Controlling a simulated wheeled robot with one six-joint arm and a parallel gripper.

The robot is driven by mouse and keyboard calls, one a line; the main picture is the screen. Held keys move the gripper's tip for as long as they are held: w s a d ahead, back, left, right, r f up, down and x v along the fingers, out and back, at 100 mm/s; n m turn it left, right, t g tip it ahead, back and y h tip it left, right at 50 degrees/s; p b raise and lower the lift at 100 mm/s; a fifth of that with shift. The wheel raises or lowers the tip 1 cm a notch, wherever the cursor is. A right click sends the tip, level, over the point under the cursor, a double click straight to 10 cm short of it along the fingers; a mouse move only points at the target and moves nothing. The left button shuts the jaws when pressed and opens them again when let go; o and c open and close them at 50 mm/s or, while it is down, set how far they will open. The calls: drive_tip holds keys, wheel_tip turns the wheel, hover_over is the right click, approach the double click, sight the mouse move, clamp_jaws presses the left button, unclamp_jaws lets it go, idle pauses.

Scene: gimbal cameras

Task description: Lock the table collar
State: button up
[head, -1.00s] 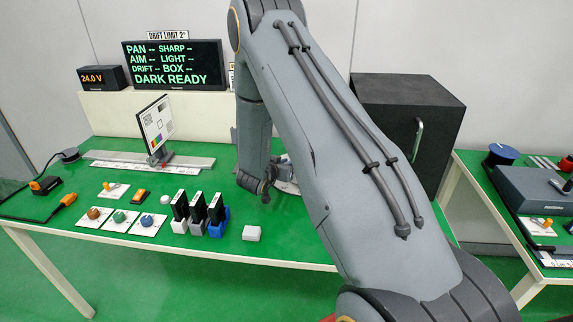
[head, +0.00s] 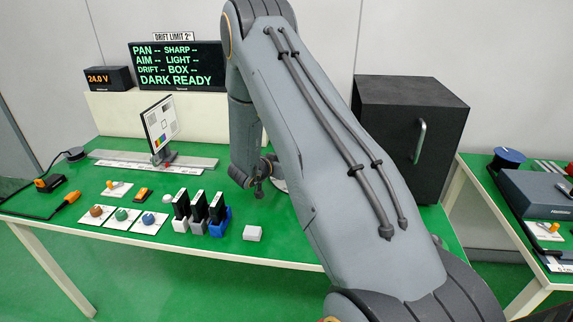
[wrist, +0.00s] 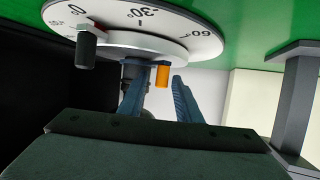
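The round white table dial (wrist: 185,32), with degree marks, fills the upper part of the wrist view. A small orange piece (wrist: 163,77) shows below its rim, beside a dark cylindrical part. I cannot tell for sure whether this orange piece is the collar's lock. My gripper (wrist: 160,80) has its two blue fingers spread, with the orange piece between or just beyond the tips; contact is not clear. In the head view, my arm hides most of the dial, and my fingers are not clear.
A black box (head: 410,125) with a handle stands behind my arm on the green table. A test chart (head: 161,122) stands on a rail to the left. A grey post (wrist: 295,100) is at right in the wrist view.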

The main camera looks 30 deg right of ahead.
drive_tip(key=shift+s+a+r, duration=0.15)
drive_tip(key=shift+a, duration=0.4)
drive_tip(key=b+v, duration=0.1)
drive_tip(key=v, duration=0.5)
drive_tip(key=shift+s+a+r+b, duration=0.2)
drive_tip(key=shift+s+a+b, duration=0.05)
drive_tip(key=shift+b, duration=0.1)
